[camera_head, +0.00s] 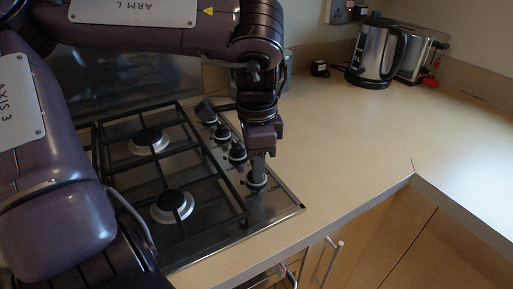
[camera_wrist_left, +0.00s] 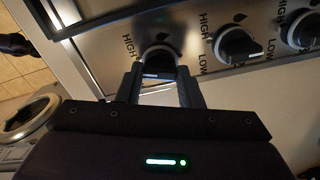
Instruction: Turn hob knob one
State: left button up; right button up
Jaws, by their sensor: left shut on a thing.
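The gas hob (camera_head: 183,168) is a steel plate set in the worktop, with black pan supports and a row of black knobs along its right side. My left gripper (camera_head: 258,175) points down at the knob nearest the front edge (camera_head: 256,184). In the left wrist view the two fingers (camera_wrist_left: 160,85) are shut on this knob (camera_wrist_left: 158,61), one on each side. Its "HIGH" label shows beside it. Two other knobs show there, the middle one (camera_wrist_left: 237,45) and one at the right edge (camera_wrist_left: 304,30). My right gripper is not in view.
A steel kettle (camera_head: 377,52) and a toaster (camera_head: 422,55) stand at the back right. The worktop (camera_head: 340,135) right of the hob is clear. Wooden cupboard doors (camera_head: 375,240) with a handle lie below its front edge. Two burners (camera_head: 172,206) are left of the knobs.

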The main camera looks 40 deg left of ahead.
pick_arm(q)
jog(key=o, duration=1)
jog(key=shift+r, duration=0.1)
notch_tip(320, 180, up, 6)
jog(key=shift+r+p, duration=0.15)
jog(key=shift+p, duration=0.25)
jog(key=shift+r, duration=0.6)
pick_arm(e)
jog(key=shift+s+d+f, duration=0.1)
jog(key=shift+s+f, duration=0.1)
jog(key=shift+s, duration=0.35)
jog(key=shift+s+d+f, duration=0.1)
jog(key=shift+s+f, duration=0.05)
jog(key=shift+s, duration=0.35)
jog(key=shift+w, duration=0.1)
